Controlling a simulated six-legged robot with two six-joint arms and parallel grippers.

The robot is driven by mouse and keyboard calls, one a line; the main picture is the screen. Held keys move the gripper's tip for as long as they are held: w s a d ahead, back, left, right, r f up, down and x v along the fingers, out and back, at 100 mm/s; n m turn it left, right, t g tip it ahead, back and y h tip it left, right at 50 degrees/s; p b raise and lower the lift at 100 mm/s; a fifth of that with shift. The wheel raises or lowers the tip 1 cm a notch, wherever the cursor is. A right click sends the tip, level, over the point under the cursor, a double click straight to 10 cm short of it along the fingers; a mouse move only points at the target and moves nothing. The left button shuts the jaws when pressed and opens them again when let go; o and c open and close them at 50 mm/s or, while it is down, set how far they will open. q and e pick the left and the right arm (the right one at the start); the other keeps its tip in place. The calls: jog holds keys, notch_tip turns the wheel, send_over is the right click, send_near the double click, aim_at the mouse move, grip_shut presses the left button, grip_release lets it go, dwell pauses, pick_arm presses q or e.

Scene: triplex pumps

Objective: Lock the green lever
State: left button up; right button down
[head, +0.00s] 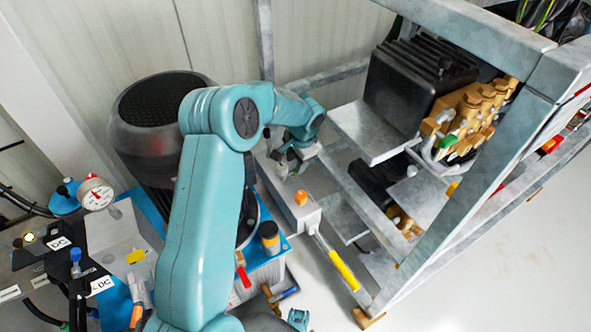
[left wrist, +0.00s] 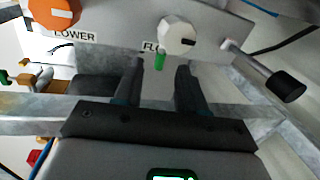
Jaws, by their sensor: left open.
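My left gripper (head: 284,166) is beside a grey box (head: 291,203) on the frame. In the left wrist view its two dark fingers (left wrist: 160,68) are apart with nothing between them. A small green piece (left wrist: 160,60), which looks like the green lever, shows just beyond the gap between the fingertips. It sits below a white round knob (left wrist: 178,36) on a grey panel. I cannot tell whether the fingers touch it. In the head view I cannot make out this green piece behind the arm.
An orange knob (left wrist: 53,13) and a black-ended handle (left wrist: 284,86) flank the panel. A metal frame (head: 430,235) holds a black motor (head: 418,82) with a brass pump (head: 468,115). A yellow handle (head: 343,270) sticks out low. Open floor lies at the right.

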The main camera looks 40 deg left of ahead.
aim_at(294, 170)
pick_arm(q)
jog(key=shift+w+a+f+b, duration=0.1)
jog(key=shift+a+f+b, duration=0.1)
jog(key=shift+f, duration=0.65)
jog(key=shift+a+f+b, duration=0.1)
jog(key=shift+a+f, duration=0.05)
jog(key=shift+f, duration=0.7)
jog(key=shift+c, duration=0.3)
grip_shut()
jog(key=shift+a, duration=0.1)
jog(key=shift+w+a+n, duration=0.15)
jog(key=shift+a+n, duration=0.2)
jog(key=shift+n, duration=0.75)
jog(key=shift+a+n+g, duration=0.3)
jog(key=shift+a+n, duration=0.05)
jog(key=shift+n, duration=0.6)
jog(key=shift+a+n+g, duration=0.3)
jog(key=shift+a+n, duration=0.05)
jog(key=shift+n, duration=0.6)
jog(key=shift+o, duration=0.3)
grip_release()
